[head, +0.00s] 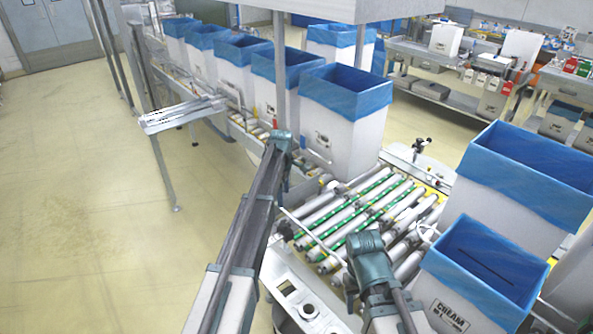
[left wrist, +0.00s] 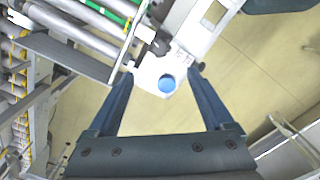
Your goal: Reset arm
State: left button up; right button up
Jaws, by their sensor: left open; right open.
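My left gripper (left wrist: 160,72) is open and empty in the left wrist view. Its two dark fingers are spread apart, with a white plate with a blue disc (left wrist: 167,84) and the floor seen beyond them. My left arm (head: 256,210) reaches up beside the roller conveyor in the head view. Its gripper cannot be made out there. My right arm (head: 370,270) is bent over the near end of the conveyor, in front of the boxes at right. The jaws of my right gripper cannot be made out in either view.
White boxes with blue liners line the conveyor (head: 362,210), the closest on it being a tall box (head: 345,120). Two lined boxes (head: 525,190), (head: 480,285) stand at right near my right arm. Open floor (head: 90,190) lies at left. Shelves (head: 460,75) stand behind.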

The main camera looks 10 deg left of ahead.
pick_arm(q)
jog(key=s+d+m, duration=0.5)
jog(key=s+m, duration=0.2)
jog(key=s, duration=0.5)
jog(key=s+d+m, duration=0.6)
jog(key=s+m, duration=0.1)
jog(key=s, duration=0.5)
jog(key=s+d+m+y, duration=0.1)
jog(key=s+d+m, duration=0.4)
jog(key=s, duration=0.7)
jog(key=shift+s+d+m, duration=0.2)
jog(key=shift+d+m, duration=0.2)
jog(key=shift+m, duration=0.8)
